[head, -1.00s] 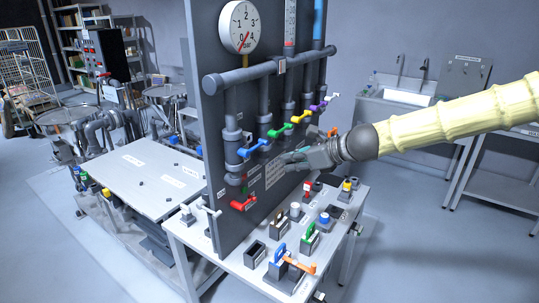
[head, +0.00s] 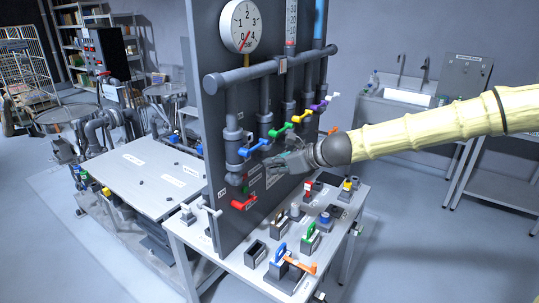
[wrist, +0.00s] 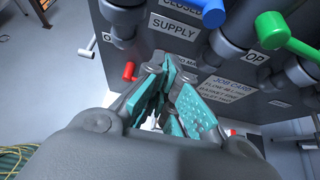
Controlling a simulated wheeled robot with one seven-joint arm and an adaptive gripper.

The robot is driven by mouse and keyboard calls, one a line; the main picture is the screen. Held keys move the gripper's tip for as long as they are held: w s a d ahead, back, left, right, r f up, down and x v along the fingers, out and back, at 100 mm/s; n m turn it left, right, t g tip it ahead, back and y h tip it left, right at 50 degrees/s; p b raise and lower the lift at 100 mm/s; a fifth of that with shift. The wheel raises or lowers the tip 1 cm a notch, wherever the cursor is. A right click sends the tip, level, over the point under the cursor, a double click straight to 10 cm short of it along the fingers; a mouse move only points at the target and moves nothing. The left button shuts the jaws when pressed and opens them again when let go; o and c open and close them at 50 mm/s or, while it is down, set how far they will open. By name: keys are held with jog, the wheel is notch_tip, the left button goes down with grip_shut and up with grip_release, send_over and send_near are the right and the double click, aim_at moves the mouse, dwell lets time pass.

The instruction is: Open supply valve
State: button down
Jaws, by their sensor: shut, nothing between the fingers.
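The blue lever valve (head: 252,147) is on the leftmost vertical pipe of the dark panel. In the wrist view the blue lever (wrist: 212,12) is at the top, right beside a label (wrist: 174,26) reading CLOSED and SUPPLY. The lever points out from the panel toward the right. My gripper (head: 272,166) is in front of the panel, below and right of the blue lever. In the wrist view my gripper (wrist: 178,78) has its teal finger pads close together and empty, apart from the lever. The fingers do not appear to touch any lever.
Green (head: 280,132), yellow (head: 300,118) and purple (head: 319,105) levers are farther right. A red lever (head: 243,203) is low on the panel. A pressure gauge (head: 244,26) is above. The bench (head: 213,258) below holds several blocks and fittings.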

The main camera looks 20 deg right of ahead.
jog(key=r+p, duration=0.1)
jog(key=w+r, duration=0.1)
jog(key=a+r+p, duration=0.1)
jog(key=shift+w+r+p, duration=0.15)
jog(key=shift+r+p, duration=0.1)
jog(key=shift+p, duration=0.1)
jog(key=shift+f+t+b, duration=0.1)
jog(key=shift+t+b, duration=0.2)
jog(key=shift+b, duration=0.25)
jog(key=shift+r+n, duration=0.2)
jog(key=shift+n, duration=0.2)
